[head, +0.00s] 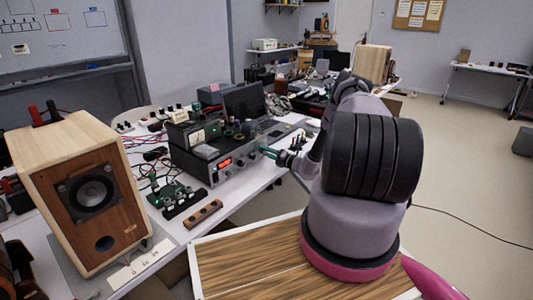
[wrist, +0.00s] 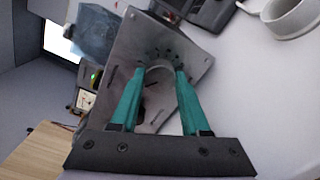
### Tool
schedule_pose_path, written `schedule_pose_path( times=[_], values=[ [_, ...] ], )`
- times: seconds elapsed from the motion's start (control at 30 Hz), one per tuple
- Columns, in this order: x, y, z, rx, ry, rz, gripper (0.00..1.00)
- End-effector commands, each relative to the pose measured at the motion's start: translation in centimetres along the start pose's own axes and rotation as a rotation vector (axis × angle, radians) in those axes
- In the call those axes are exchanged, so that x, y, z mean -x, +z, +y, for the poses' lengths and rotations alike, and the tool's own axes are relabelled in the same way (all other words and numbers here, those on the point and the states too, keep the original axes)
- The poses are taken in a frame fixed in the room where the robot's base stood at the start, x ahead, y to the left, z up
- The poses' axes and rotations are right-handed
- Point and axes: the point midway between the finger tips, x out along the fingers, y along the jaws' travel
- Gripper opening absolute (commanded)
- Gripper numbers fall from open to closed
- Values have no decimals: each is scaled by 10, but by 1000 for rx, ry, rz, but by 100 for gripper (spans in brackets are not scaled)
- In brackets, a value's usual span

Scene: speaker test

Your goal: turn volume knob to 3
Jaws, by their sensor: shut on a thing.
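A grey metal unit (head: 216,174) with a red lit display (head: 224,163) stands on the white table in the head view. Its front panel (wrist: 128,55) fills the middle of the wrist view, tilted in the picture. A round grey volume knob (wrist: 159,77) sits on it, with dark marks in an arc around it. My gripper (wrist: 162,74) has its teal fingers on either side of the knob, shut on it. In the head view my gripper (head: 267,151) is at the unit's right end. The knob is hidden there, and I cannot read its setting.
A wooden speaker (head: 118,195) stands at the left front of the table. A green circuit board (head: 172,190) and a small wooden block (head: 203,213) lie before the unit. A laptop (head: 245,101) and cables crowd the table behind. Open floor lies at right.

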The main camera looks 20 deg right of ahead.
Motion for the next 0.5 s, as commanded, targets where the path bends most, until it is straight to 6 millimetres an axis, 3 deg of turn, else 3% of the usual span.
schedule_pose_path(
  times=[0.1, 0.13, 0.2, 0.5],
  values=[
    [1, 1, -1, 1, -2, -1, 0],
    [1, 1, -1, 1, -2, -1, 50],
    [1, 1, -1, 2, -2, -1, 76],
    [1, 0, 0, 2, -1, -1, 76]
  ],
)
